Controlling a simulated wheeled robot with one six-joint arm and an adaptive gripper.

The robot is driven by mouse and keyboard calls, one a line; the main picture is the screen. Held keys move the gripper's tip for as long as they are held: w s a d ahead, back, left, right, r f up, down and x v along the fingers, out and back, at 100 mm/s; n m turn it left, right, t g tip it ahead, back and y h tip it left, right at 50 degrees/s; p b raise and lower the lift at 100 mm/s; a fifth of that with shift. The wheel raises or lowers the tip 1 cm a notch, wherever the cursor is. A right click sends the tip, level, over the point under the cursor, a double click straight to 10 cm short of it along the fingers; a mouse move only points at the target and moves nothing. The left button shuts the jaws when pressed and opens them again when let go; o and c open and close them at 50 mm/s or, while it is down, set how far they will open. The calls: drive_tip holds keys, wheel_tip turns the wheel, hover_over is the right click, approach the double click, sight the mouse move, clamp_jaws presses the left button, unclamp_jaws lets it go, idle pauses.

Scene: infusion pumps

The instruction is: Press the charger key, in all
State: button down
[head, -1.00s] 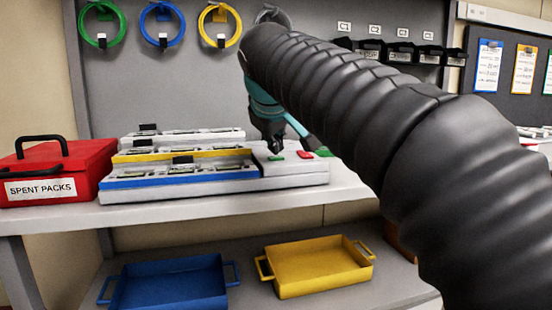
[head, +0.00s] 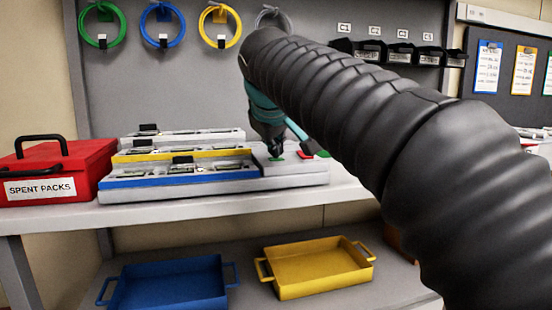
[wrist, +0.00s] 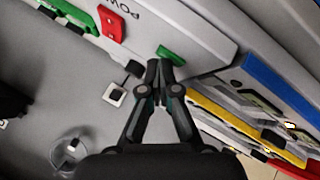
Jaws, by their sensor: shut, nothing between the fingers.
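The charger (head: 215,182) stands on the bench, with stepped rows of slots marked blue, yellow and white. A flat panel at its right end carries a green key (head: 277,157) and a red key (head: 307,154). My gripper (head: 276,153) is shut and empty, pointing down at the green key and partly covering it. In the wrist view the shut fingertips (wrist: 159,66) meet the near edge of the green key (wrist: 171,54); I cannot tell whether they touch it. The red key (wrist: 111,24) lies to the left there, beside printed letters.
A red "SPENT PACKS" box (head: 60,172) stands left of the charger. A blue tray (head: 170,284) and a yellow tray (head: 315,266) sit on the lower shelf. Coloured cable rings (head: 163,24) and small black bins (head: 398,54) are on the back wall.

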idle(0.3)
drive_tip(key=shift+r+p, duration=0.8)
drive_tip(key=shift+p, duration=0.1)
wheel_tip(320, 180, up, 3)
drive_tip(key=p, duration=0.2)
drive_tip(key=shift+f+p, duration=0.1)
drive_tip(key=shift+p, duration=0.25)
drive_tip(key=shift+r+p, duration=0.6)
drive_tip(key=shift+r, duration=0.55)
drive_tip(key=s+d+f+m+g, duration=0.2)
drive_tip(key=s+d+f+m, duration=0.2)
drive_tip(key=s+d+f, duration=0.75)
drive_tip(key=s+d+f+m, duration=0.2)
drive_tip(key=s+f, duration=0.6)
drive_tip(key=f, duration=0.2)
drive_tip(key=s+d+f+m+g, duration=0.1)
drive_tip(key=s+d+f+m, duration=0.1)
drive_tip(key=s+f, duration=0.6)
wheel_tip(320, 180, down, 3)
drive_tip(key=shift+d+m+g, duration=0.3)
drive_tip(key=shift+d, duration=0.3)
